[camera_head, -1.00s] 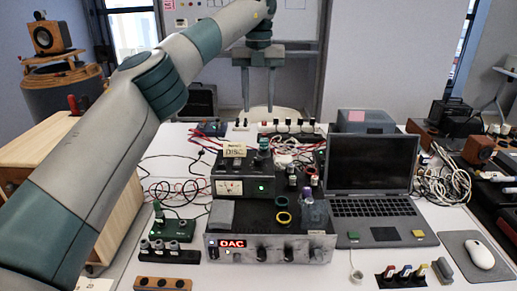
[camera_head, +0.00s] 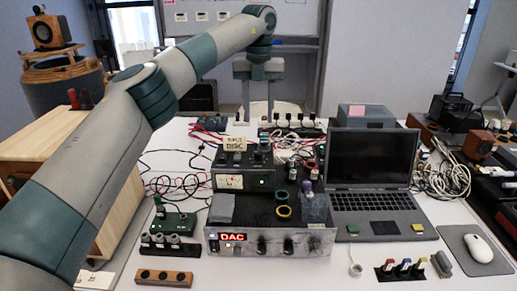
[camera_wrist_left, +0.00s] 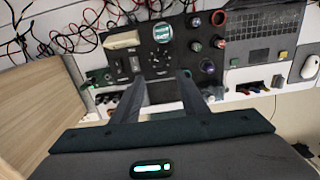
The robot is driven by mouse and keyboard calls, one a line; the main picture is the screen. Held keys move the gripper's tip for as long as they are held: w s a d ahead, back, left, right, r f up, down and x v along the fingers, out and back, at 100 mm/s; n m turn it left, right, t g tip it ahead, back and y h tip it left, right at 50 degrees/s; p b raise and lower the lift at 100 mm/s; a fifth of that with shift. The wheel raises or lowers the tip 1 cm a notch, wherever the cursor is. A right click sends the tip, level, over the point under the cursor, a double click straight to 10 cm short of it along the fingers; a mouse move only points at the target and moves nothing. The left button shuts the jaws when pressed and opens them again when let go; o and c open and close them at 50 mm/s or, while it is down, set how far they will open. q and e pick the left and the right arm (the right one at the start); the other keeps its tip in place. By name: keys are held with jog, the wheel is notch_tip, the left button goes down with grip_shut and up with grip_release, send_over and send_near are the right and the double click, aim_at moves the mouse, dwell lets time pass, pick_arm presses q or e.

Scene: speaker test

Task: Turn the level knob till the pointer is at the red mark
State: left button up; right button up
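A small black box with a white meter (camera_head: 230,182) and a green light on its front stands on the black DAC unit (camera_head: 222,236). A round teal-topped knob (camera_head: 263,142) is on the box's top, behind a sign reading DISC (camera_head: 236,143). I cannot read which control is the level knob, nor make out a pointer or red mark. My left gripper (camera_head: 258,121) hangs fingers down above and behind the box, open and empty. In the left wrist view its fingers (camera_wrist_left: 161,79) are apart, with the knob (camera_wrist_left: 162,32) beyond them. My right gripper is not in view.
Several front knobs (camera_head: 288,246) line the DAC unit. A clear purple-capped bottle (camera_head: 314,210) and rings (camera_head: 284,211) stand on it. A laptop (camera_head: 373,160) is at right, a wooden box (camera_head: 60,150) at left, and red and black cables lie behind.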

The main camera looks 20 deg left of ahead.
aim_at(258, 153)
pick_arm(q)
notch_tip(258, 153, down, 10)
jog(key=shift+f+p, duration=0.1)
jog(key=shift+p, duration=0.65)
jog(key=shift+f, duration=0.9)
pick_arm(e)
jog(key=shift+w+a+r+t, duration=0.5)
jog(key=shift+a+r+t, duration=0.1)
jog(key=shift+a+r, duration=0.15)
pick_arm(q)
jog(key=shift+c, duration=0.4)
grip_shut()
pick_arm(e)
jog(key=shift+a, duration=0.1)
